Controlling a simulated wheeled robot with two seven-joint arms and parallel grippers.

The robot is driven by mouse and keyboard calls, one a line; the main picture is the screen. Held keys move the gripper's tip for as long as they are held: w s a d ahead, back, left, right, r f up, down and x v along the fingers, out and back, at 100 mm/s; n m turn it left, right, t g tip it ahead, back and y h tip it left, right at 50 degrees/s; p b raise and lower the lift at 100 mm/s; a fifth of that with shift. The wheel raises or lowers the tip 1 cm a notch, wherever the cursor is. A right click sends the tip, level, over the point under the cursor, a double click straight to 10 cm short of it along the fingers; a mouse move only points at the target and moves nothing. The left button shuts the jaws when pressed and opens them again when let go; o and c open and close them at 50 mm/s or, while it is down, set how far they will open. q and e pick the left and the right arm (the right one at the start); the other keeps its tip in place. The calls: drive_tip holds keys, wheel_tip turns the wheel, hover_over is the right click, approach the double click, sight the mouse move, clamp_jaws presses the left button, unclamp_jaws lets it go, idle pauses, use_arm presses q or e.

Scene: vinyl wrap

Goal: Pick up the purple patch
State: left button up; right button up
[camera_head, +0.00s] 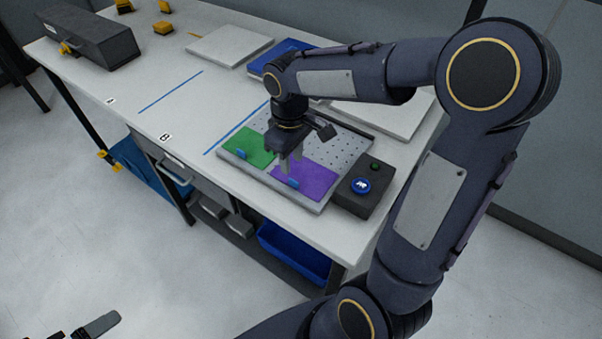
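The purple patch (314,181) lies flat on the near right part of a grey perforated plate (343,147) on the table. A small blue tab (293,183) sits at its left edge. My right gripper (291,170) points down over the patch's left part, close to the blue tab. Its fingers look slightly apart, but I cannot tell whether they touch the patch or tab.
White panels (229,46) and a blue panel (272,62) lie behind. A dark toolbox (90,38) is at the far left. The table's middle left is clear.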

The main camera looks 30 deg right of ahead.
sight(296, 182)
drive_tip(key=f, duration=0.4)
drive_tip(key=s+f, duration=0.1)
drive_tip(key=f, duration=0.1)
drive_tip(key=shift+d+f, duration=0.2)
drive_tip(key=shift+f, duration=0.1)
drive_tip(key=shift+w+f, duration=0.1)
drive_tip(key=shift+f, duration=0.4)
clamp_jaws()
